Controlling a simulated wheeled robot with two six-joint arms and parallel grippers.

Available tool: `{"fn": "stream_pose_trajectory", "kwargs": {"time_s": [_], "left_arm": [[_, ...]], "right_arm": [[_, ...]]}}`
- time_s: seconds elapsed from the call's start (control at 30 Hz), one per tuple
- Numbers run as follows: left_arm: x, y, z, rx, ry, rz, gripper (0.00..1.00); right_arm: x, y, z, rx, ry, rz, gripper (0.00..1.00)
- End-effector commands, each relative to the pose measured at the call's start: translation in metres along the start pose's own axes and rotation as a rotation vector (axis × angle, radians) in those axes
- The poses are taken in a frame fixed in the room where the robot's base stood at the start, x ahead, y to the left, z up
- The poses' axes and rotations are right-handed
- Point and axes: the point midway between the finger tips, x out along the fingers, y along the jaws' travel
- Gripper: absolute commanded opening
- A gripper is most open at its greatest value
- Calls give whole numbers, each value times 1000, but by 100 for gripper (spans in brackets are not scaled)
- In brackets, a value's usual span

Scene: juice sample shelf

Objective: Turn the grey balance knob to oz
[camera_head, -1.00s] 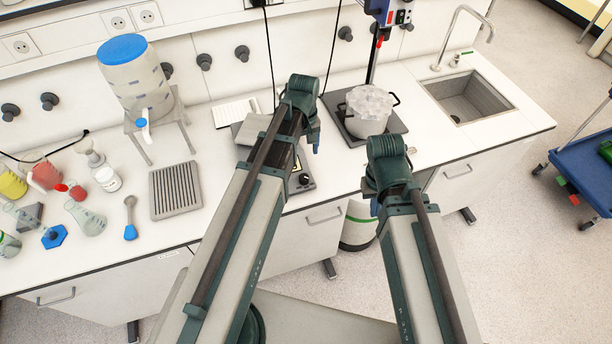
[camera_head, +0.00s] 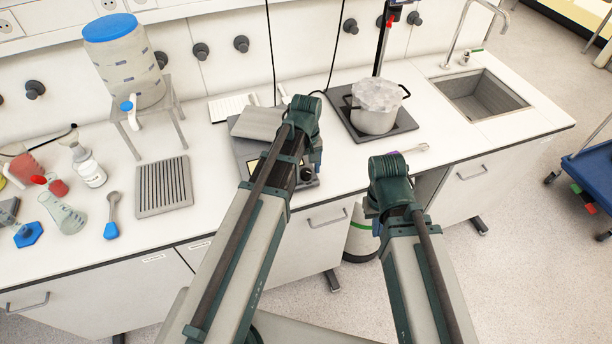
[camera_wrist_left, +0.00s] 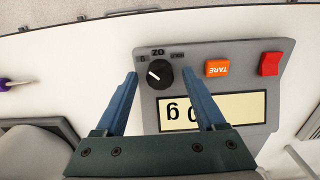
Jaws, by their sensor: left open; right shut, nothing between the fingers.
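The grey balance (camera_head: 243,153) stands on the bench, partly behind my left arm. Its dark round knob (camera_wrist_left: 159,75) shows in the left wrist view, upside down, with labels g, oz and a third beside it. The knob's white mark points toward the g label, and the lit display (camera_wrist_left: 212,112) reads in g. My left gripper (camera_wrist_left: 160,72) is open, its fingers on either side of the knob in this view; I cannot tell whether they touch it. My right gripper (camera_head: 376,228) is shut and empty, mostly hidden by its arm, in front of the bench edge.
An orange TARE button (camera_wrist_left: 218,68) and a red switch (camera_wrist_left: 270,64) sit beside the knob. A pot (camera_head: 374,118) stands on a dark plate to the right. A grey ribbed mat (camera_head: 164,186) and glassware lie left. A spoon-like tool (camera_head: 412,150) lies near the bench edge.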

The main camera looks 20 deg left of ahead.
Motion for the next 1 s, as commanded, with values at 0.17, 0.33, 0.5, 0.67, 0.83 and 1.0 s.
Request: {"fn": "stream_pose_trajectory", "kwargs": {"time_s": [0.17, 0.33, 0.5, 0.67, 0.83, 1.0], "left_arm": [[3, 0, 0, 0, 0, 0, 72], [3, 0, 0, 0, 0, 0, 66], [3, 0, 0, 0, 0, 0, 36], [3, 0, 0, 0, 0, 0, 7], [3, 0, 0, 0, 0, 0, 0], [3, 0, 0, 24, 0, 0, 0]], "right_arm": [[3, 0, 0, 0, 0, 0, 0], [3, 0, 0, 0, 0, 0, 0], [3, 0, 0, 0, 0, 0, 0], [3, 0, 0, 0, 0, 0, 0], [3, 0, 0, 0, 0, 0, 0], [3, 0, 0, 0, 0, 0, 0]]}}
